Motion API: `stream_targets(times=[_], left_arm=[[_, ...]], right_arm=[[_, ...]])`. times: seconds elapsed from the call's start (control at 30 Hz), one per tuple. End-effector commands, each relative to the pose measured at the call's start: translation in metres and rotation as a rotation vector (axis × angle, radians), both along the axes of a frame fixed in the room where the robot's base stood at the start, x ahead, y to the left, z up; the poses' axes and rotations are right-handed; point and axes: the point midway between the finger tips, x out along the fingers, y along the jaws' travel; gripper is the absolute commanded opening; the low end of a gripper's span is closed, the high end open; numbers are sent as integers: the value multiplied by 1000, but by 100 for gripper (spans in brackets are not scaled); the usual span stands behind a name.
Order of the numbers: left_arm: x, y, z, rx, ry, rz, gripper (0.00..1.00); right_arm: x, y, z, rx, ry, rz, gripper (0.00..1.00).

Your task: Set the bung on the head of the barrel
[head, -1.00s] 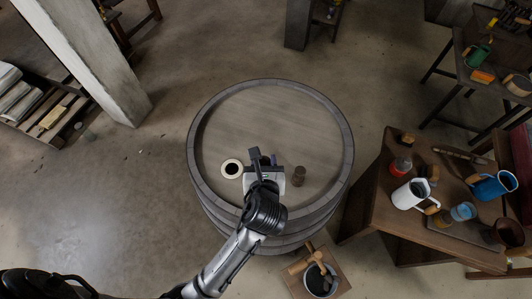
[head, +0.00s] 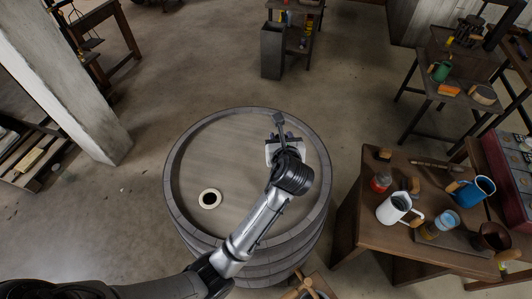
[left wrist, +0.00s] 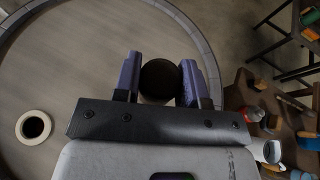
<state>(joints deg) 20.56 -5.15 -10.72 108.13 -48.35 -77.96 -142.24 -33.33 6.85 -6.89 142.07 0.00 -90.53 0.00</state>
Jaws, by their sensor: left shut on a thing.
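The barrel (head: 178,222) stands upright in the middle of the head view. Its flat head has a dark hole with a pale ring (head: 210,199) at the near left, which also shows in the left wrist view (left wrist: 33,127). My left gripper (head: 283,148) is over the far right part of the barrel head, away from the ring. In the left wrist view its two bluish fingers (left wrist: 160,82) are shut on the dark round bung (left wrist: 159,92). My right gripper is not in view.
A wooden table (head: 350,225) stands close on the right with a white jug (head: 392,210), a blue jug (head: 472,190) and cups. A grey pillar (head: 75,85) rises at the left. The barrel head is otherwise clear.

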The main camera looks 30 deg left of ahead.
Motion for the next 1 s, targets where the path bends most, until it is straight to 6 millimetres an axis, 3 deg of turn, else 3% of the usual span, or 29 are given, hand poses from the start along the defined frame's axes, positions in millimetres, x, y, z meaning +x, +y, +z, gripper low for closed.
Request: stream_targets(times=[0.13, 0.4, 0.6, 0.87, 1.0], left_arm=[[-3, 15, -15, 2, 3, 16, 15], [-4, 70, -48, 1, 3, 20, 15], [-4, 101, -67, 0, 3, 20, 15], [-4, 116, -77, -1, 0, 19, 15], [-4, 115, -92, -2, 3, 18, 15]], right_arm=[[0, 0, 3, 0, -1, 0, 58], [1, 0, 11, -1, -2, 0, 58], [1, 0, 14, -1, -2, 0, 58], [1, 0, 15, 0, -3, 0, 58], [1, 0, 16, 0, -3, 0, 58]])
